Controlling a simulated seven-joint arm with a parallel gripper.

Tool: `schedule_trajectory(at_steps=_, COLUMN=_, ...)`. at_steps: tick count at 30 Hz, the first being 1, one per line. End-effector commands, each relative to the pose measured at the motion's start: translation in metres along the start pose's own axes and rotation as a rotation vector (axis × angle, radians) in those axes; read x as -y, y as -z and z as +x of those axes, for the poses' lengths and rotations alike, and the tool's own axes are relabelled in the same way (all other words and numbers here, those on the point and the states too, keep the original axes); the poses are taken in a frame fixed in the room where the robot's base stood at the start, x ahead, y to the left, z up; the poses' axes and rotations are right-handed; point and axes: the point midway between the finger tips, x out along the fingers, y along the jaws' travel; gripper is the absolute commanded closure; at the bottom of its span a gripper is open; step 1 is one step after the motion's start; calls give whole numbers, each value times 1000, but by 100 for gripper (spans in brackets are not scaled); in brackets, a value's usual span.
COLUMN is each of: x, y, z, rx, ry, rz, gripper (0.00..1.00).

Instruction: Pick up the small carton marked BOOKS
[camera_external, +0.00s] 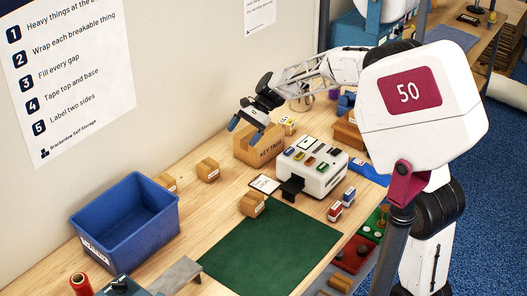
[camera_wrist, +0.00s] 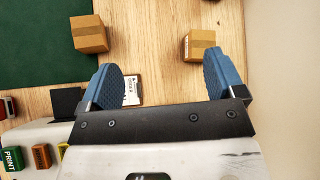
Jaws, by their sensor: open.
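Several small brown cartons lie on the wooden bench; I cannot read BOOKS on any of them. One carton (camera_external: 253,204) sits at the green mat's corner, and it also shows in the wrist view (camera_wrist: 90,33). Another carton (camera_external: 207,169) stands nearer the wall; in the wrist view it appears beside the right fingertip (camera_wrist: 199,42), with a pale label on its left side. A third carton (camera_external: 166,182) is partly hidden behind the blue bin. My gripper (camera_external: 246,130) is open and empty, with blue fingertips, above the bench by the KEY TAGS box; its fingers show in the wrist view (camera_wrist: 163,82).
The open KEY TAGS box (camera_external: 258,148) and a white machine with coloured buttons (camera_external: 315,172) stand on the bench. A blue bin (camera_external: 130,225) is at left. A green mat (camera_external: 270,250) lies clear in front. A printed card (camera_external: 264,184) lies near the machine.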

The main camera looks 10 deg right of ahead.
Motion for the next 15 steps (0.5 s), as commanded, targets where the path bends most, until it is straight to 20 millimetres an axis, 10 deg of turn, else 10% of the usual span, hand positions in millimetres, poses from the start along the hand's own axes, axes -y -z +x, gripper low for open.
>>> schedule_trajectory(at_steps=15, x=106, y=27, z=127, rx=242, ry=-14, rz=199, gripper=12)
